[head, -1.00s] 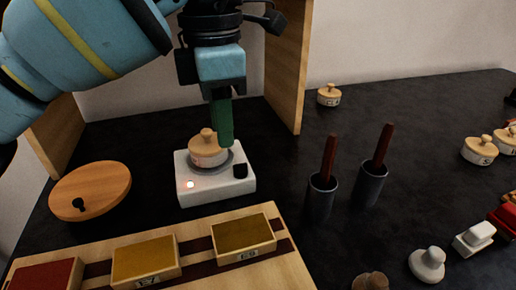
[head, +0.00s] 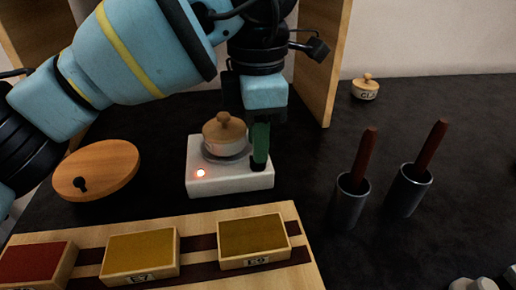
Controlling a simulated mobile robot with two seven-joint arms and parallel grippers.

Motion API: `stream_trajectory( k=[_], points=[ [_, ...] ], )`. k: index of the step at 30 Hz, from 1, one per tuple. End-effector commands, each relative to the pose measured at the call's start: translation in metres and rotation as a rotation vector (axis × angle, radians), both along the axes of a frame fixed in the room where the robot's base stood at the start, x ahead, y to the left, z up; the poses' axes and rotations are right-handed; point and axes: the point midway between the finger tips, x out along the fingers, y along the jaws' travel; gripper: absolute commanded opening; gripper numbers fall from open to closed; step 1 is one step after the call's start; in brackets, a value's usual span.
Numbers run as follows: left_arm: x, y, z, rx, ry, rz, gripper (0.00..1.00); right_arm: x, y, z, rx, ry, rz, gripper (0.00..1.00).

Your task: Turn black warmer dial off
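The white warmer (head: 212,184) stands on the dark table, with a small lidded pot (head: 226,136) on its plate. A red light glows at the warmer's front left. The black dial (head: 258,165) is at its right side and is mostly covered by my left gripper's green fingers. My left gripper (head: 260,158) points down from above, with its fingertips at the dial, and looks close together there. Whether it grips the dial or only touches it, I cannot tell. My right gripper is not in view.
A round wooden board (head: 110,165) lies left of the warmer. A wooden rack with red and yellow boxes (head: 253,238) is in front. Two grey cups with brown handles (head: 350,200) stand right. A wooden panel (head: 325,60) rises behind.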

Motion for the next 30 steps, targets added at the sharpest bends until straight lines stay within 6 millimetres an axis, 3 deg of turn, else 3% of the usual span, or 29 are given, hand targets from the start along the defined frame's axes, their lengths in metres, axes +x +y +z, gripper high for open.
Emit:
stream_trajectory(
  k=[6,16,23,30],
  points=[
    [0.0,0.0,-0.021,0.0,0.0,0.001,0.31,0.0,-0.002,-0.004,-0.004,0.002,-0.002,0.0],
    [0.0,0.0,-0.024,0.0,-0.001,0.001,0.31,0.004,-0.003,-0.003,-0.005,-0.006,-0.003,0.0],
    [0.0,0.0,-0.023,0.0,-0.001,0.001,0.01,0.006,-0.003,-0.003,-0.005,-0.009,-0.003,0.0],
    [0.0,0.0,-0.023,0.0,-0.001,0.004,0.0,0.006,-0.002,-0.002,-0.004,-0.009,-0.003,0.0]
  ],
)
